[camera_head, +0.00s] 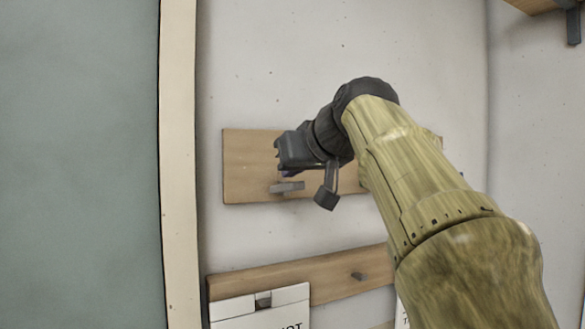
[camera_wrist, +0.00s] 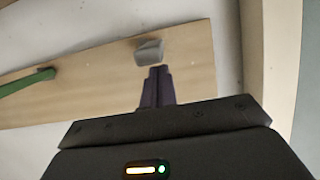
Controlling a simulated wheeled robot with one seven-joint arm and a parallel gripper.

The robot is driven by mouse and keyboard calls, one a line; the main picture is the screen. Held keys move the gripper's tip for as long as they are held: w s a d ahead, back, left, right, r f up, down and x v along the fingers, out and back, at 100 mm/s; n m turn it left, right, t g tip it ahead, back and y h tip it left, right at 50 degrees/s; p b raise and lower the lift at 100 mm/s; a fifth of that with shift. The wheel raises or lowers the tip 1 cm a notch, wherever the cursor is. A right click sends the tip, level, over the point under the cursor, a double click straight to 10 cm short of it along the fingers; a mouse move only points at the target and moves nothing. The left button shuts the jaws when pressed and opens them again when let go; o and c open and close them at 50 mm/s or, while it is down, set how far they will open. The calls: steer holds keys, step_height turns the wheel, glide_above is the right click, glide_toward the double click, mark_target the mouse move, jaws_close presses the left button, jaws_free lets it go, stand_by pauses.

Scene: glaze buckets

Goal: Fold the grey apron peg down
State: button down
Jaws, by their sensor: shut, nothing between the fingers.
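The grey apron peg (camera_head: 287,187) sticks out from the left part of the upper wooden board (camera_head: 240,165) on the wall. In the wrist view the grey peg (camera_wrist: 149,52) is a short grey block near one end of the board (camera_wrist: 100,75). My gripper (camera_head: 284,171) is at the board, just above the peg in the head view. In the wrist view its dark fingers (camera_wrist: 158,78) are closed together with nothing between them, and their tips are right beside the peg. I cannot tell whether they touch it.
A green peg (camera_wrist: 28,82) stands farther along the same board in the wrist view. A lower wooden board (camera_head: 330,277) carries a small dark peg (camera_head: 358,276) and a hanging white sign (camera_head: 262,308). A pale vertical post (camera_head: 178,160) stands left of the boards.

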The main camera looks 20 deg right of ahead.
steer(key=shift+w+a+r+p, duration=0.1)
steer(key=shift+w+r+p, duration=0.1)
steer(key=shift+r+p, duration=0.95)
steer(key=shift+w+r+p, duration=0.15)
steer(key=shift+r+p, duration=0.95)
steer(key=b+v, duration=0.1)
steer(key=v, duration=0.8)
steer(key=shift+s, duration=0.35)
steer(key=shift+s+r, duration=0.1)
